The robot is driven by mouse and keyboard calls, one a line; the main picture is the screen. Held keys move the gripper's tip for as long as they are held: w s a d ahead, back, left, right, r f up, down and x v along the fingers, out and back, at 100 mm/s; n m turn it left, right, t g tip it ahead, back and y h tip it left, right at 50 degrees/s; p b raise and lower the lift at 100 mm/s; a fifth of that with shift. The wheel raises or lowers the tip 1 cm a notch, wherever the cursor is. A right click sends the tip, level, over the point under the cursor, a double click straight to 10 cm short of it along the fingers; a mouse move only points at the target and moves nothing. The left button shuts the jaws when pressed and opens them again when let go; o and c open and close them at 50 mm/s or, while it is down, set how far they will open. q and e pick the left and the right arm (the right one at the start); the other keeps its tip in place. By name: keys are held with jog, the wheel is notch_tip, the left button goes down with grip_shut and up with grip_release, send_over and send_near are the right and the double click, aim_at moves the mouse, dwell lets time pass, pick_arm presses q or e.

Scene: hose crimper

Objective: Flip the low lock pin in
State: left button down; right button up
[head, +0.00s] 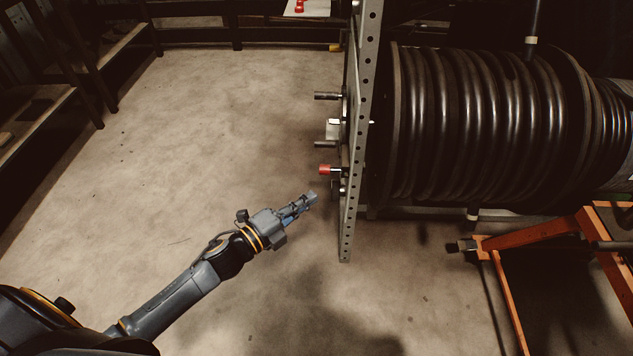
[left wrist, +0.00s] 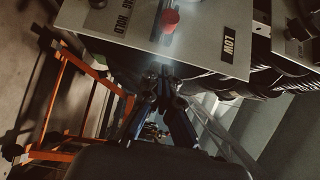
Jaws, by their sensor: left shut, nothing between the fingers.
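A red-capped pin (head: 327,169) sticks out to the left from the perforated upright panel in the head view. In the left wrist view a red knob (left wrist: 170,19) stands on the panel face between the HOLD label and the LOW label (left wrist: 230,45). Which part is the low lock pin is not clear. My left gripper (head: 312,198) is shut and empty, a little below and left of the red cap. In the left wrist view its fingertips (left wrist: 165,76) lie at the panel's lower edge, apart from the red knob. My right gripper is out of view.
The perforated upright (head: 355,150) stands beside a large coil of black hose (head: 465,120). Other metal pins (head: 326,96) stick out above the red cap. An orange frame (head: 505,290) stands at the lower right. The floor left of the panel is clear.

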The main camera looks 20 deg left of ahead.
aim_at(327, 173)
pick_arm(q)
jog(key=w, duration=0.6)
jog(key=shift+w+b, duration=0.2)
jog(key=shift+b, duration=0.1)
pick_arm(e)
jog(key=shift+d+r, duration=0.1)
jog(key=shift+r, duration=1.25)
pick_arm(q)
jog(key=shift+d, duration=0.1)
